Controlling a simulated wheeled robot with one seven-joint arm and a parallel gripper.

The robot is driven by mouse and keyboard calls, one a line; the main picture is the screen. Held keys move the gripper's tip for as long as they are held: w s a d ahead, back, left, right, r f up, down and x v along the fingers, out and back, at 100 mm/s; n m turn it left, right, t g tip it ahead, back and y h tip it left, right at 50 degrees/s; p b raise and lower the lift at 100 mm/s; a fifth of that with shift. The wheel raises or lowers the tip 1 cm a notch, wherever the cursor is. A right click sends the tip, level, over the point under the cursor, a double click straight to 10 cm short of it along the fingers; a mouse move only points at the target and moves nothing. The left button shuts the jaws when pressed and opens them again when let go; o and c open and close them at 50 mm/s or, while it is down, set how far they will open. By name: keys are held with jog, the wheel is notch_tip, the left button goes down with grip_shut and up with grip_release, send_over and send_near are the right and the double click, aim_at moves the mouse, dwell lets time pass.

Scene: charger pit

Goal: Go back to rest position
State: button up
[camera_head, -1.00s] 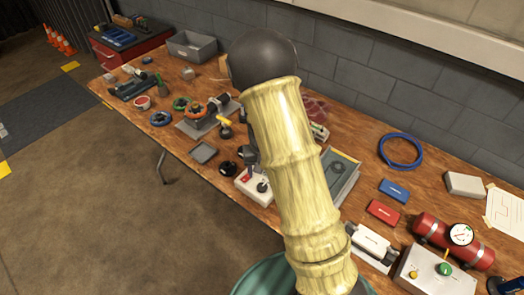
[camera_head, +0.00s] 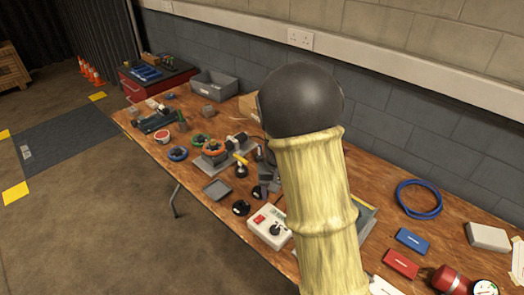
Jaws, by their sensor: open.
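My arm (camera_head: 312,200), in a pale yellow ribbed sleeve, rises from the bottom right of centre of the head view. It ends at a large dark rounded joint (camera_head: 300,100) that stands in front of the back wall. I cannot make out my gripper; the sleeved arm hides what lies behind it. Dark grey parts (camera_head: 267,178) show at the sleeve's left edge over the workbench, but I cannot tell whether they belong to my arm or to the bench items.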

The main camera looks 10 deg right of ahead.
jog(key=s+r+n+t+p, duration=0.1)
jog(key=s+r, duration=0.5)
jog(key=s, duration=0.8)
jog(key=shift+s+n+t, duration=0.3)
jog(key=shift+n+t, duration=0.1)
jog(key=shift+t, duration=0.4)
